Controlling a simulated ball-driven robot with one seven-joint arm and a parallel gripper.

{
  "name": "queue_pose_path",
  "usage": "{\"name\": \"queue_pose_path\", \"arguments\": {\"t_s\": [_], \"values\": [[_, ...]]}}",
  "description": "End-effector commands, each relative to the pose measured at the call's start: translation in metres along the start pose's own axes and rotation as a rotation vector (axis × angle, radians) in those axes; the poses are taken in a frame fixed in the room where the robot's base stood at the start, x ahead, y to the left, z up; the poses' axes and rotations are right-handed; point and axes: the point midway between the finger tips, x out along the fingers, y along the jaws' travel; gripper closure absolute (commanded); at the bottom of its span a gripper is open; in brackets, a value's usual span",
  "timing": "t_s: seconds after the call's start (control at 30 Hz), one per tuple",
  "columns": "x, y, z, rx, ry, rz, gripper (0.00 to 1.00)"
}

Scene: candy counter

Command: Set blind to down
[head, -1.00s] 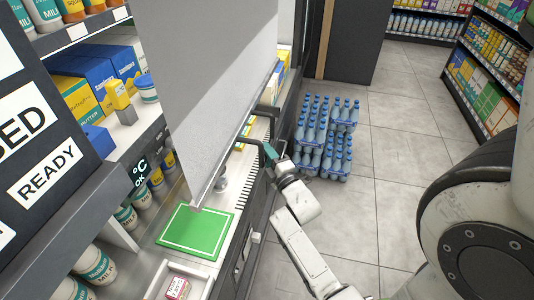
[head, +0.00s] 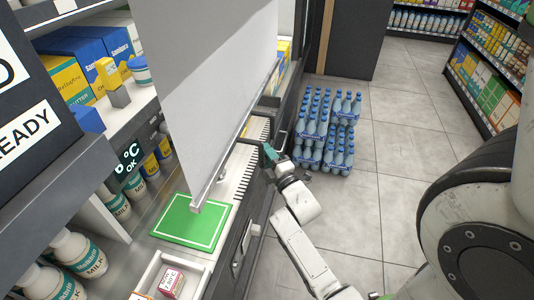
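The blind (head: 205,85) is a pale grey sheet hanging in front of the counter shelves, with a light bottom bar (head: 222,165). Its bottom edge hangs above the counter, close over the green mat (head: 190,222). My gripper (head: 268,152) is at the right of the blind, by a dark handle bar (head: 250,141) near the blind's lower edge. Its fingers are small and partly hidden, so I cannot tell whether they are closed on the bar.
Milk bottles (head: 78,252) and boxes fill the shelves at left. A white tray (head: 150,275) with a small carton stands at the front. Blue bottle packs (head: 325,135) stand on the floor beyond my arm. The tiled floor at right is clear.

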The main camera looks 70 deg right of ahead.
Motion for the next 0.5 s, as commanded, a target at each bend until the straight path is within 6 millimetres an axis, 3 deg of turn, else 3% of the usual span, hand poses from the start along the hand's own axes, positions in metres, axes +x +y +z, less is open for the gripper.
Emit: {"name": "queue_pose_path", "arguments": {"t_s": [0.03,0.5], "values": [[-0.003,-0.016,0.002,0.001,-0.001,-0.005,1.00],[-0.013,-0.080,0.011,0.000,-0.001,-0.005,1.00]]}}
